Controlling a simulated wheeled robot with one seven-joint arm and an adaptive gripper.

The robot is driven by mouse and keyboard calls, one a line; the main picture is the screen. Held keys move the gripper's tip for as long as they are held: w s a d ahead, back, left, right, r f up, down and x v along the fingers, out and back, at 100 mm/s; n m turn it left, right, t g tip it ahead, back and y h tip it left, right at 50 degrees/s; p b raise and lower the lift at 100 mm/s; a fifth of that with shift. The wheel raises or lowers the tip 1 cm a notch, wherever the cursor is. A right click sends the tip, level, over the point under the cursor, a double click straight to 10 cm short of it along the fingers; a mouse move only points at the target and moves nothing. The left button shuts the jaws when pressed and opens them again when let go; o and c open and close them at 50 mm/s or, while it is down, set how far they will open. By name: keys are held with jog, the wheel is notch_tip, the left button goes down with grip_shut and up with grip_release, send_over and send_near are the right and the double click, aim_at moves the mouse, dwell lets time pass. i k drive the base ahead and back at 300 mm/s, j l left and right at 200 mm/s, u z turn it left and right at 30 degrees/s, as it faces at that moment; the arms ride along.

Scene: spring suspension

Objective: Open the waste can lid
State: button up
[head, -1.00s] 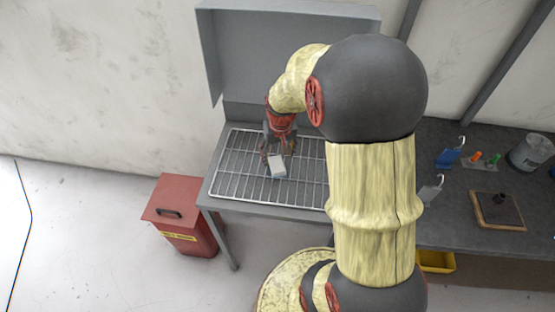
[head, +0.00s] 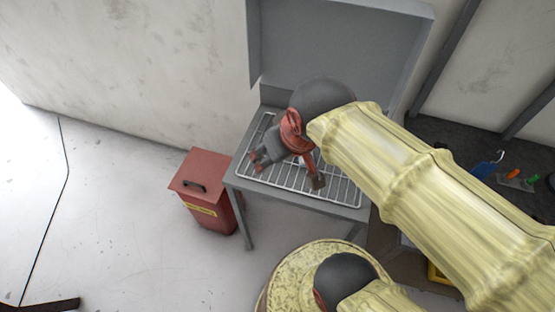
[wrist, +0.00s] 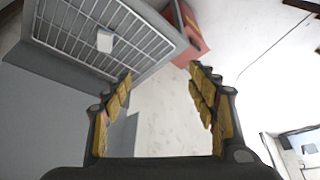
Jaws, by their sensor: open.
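The red waste can (head: 212,210) stands on the floor left of the grated bench. Its flat lid (head: 212,168) is shut, with a black handle (head: 194,186) on top and a yellow label on the front. Part of the red can also shows at the top of the wrist view (wrist: 188,38). My gripper (head: 256,162) is over the left part of the grate, to the right of the can and apart from it. In the wrist view its fingers (wrist: 161,80) are spread wide with nothing between them.
The metal grate (head: 335,190) lies on the grey bench, whose left edge is close to the can. A small white block (wrist: 105,41) lies on the grate, seen in the wrist view. A wall stands behind. The floor left of the can is clear.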

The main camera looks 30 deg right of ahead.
aim_at(200, 176)
jog(key=i+j+u, duration=0.15)
jog(key=i, duration=0.25)
jog(key=i+j+u, duration=0.1)
jog(key=i+j, duration=0.25)
